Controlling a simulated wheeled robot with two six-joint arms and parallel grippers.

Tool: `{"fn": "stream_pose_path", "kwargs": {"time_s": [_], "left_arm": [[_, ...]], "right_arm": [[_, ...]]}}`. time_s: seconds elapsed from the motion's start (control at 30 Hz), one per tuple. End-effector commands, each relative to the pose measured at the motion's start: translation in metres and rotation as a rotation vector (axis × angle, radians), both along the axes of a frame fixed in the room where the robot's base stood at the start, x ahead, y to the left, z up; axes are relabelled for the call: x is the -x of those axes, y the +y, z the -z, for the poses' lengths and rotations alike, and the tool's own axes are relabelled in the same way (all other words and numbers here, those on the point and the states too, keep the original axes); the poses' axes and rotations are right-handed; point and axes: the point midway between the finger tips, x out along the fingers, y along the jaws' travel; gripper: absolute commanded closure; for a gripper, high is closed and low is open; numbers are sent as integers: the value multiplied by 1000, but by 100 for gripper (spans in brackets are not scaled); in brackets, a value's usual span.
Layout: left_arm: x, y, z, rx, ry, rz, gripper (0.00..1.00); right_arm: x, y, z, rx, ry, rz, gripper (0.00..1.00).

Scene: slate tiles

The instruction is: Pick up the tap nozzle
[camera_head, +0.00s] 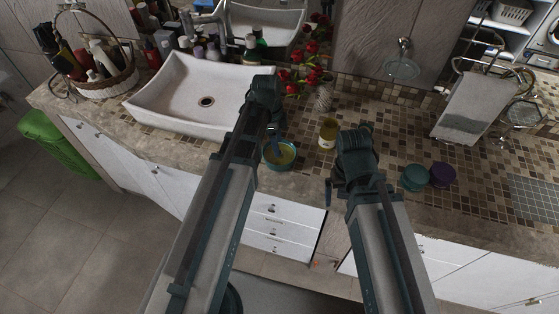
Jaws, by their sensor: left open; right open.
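A pale metallic tap-like piece (204,18) shows at the back of the white sink (165,92), below the mirror. It is small and partly crowded by bottles, so I cannot tell which part of it is the nozzle. My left gripper (273,128) is open, over the counter to the right of the sink and close to a teal bowl. My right gripper (338,186) is open, near the counter's front edge, further right. Both are apart from the tap-like piece, and its lower end is hard to make out.
The teal bowl (279,164) and a yellow jar (327,133) stand between my arms. Red flowers in a vase (323,98) stand behind. Bottles line the sink's back and a basket (105,82) is at left. Teal (414,178) and purple (442,174) containers stand right.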

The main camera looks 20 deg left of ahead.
Motion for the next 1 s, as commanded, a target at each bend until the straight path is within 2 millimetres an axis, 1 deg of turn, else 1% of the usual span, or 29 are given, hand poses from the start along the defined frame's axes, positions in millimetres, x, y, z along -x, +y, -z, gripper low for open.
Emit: {"fn": "stream_pose_path", "kwargs": {"time_s": [0.13, 0.27, 0.5, 0.63, 0.93, 1.0], "left_arm": [[0, 0, 1, 0, 0, 0, 34], [0, -1, 9, 0, 0, 0, 34], [0, -4, 38, 0, 0, 0, 34], [0, -6, 51, 0, 0, 0, 34], [-1, -7, 50, 0, 0, 0, 34], [-1, -7, 50, 0, 0, 0, 47]], "right_arm": [[0, 0, 0, 0, 0, 0, 0], [0, 0, 9, 0, 0, 0, 0], [0, 0, 38, 0, 0, 0, 0], [0, 0, 51, 0, 0, 0, 0], [0, 0, 50, 0, 0, 0, 0], [0, 0, 50, 0, 0, 0, 0]]}}
